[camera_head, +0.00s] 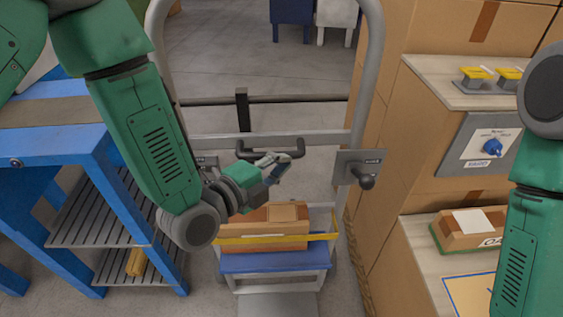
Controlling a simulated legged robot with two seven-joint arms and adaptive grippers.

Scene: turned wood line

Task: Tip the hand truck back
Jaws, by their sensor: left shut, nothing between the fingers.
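The hand truck (372,70) stands in front of me, with a grey tubular frame, a crossbar (325,138) and side plates bearing dark knobs or grips. The right-hand grip (364,181) shows clearly; the left-hand one is partly hidden by my left arm. Low on it, a brown box (262,222) sits above a blue platform (275,262), with a yellow strap (300,238) across its front. My left gripper (284,167) is shut and empty, in front of the frame just below a dark bar handle (298,149); I cannot tell whether they touch. My right gripper is out of view.
A blue workbench (70,138) with slatted shelves stands close on the left. Cardboard boxes (425,130) and a shelf with a blue-knob control panel (480,150) crowd the right. A dark rail (300,99) crosses behind the truck, with open floor beyond.

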